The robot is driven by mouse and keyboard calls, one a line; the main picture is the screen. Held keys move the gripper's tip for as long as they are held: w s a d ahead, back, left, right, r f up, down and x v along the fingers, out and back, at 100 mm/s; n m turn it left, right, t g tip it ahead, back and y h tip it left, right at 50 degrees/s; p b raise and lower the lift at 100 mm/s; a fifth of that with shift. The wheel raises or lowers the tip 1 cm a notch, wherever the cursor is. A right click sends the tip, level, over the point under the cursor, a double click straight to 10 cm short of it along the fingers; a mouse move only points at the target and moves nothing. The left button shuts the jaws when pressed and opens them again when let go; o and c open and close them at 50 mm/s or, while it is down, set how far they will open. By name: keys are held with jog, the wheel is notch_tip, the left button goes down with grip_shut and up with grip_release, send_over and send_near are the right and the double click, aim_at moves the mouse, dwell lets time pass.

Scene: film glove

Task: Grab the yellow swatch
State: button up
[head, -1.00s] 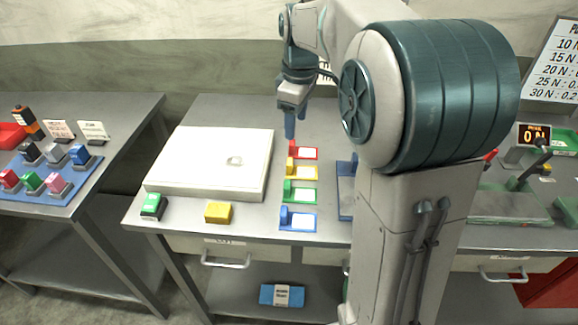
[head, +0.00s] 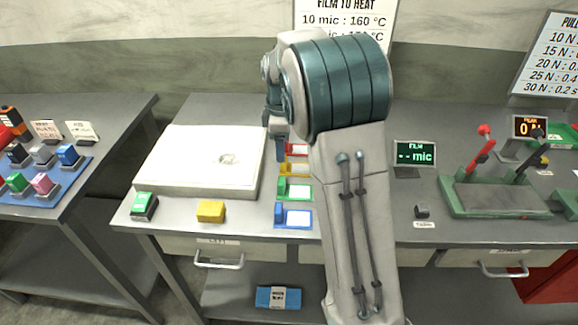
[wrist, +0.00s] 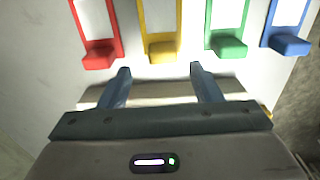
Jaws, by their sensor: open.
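The yellow swatch (head: 298,168) lies on the bench in a column of swatches, between the red and green ones, partly hidden by my arm in the head view. In the wrist view the yellow swatch (wrist: 159,14) has a pale panel and a raised yellow block at its near end. My gripper (wrist: 158,72) is open and empty, its two fingers pointing toward that block, one on either side of its line. The gripper (head: 281,155) also shows in the head view, just left of the swatches. The block is not between the fingers.
The red swatch (wrist: 102,54), green swatch (wrist: 228,47) and blue swatch (wrist: 287,44) lie close beside it. A white slab (head: 200,165) is at the left. A yellow block (head: 211,211) and a green-topped block (head: 144,206) stand near the front edge.

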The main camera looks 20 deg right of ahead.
aim_at(291, 169)
notch_tip(291, 169, down, 5)
jog(key=shift+s+a+f, duration=0.1)
jog(key=shift+s+a, duration=0.05)
jog(key=c, duration=1.1)
jog(key=shift+o, duration=0.2)
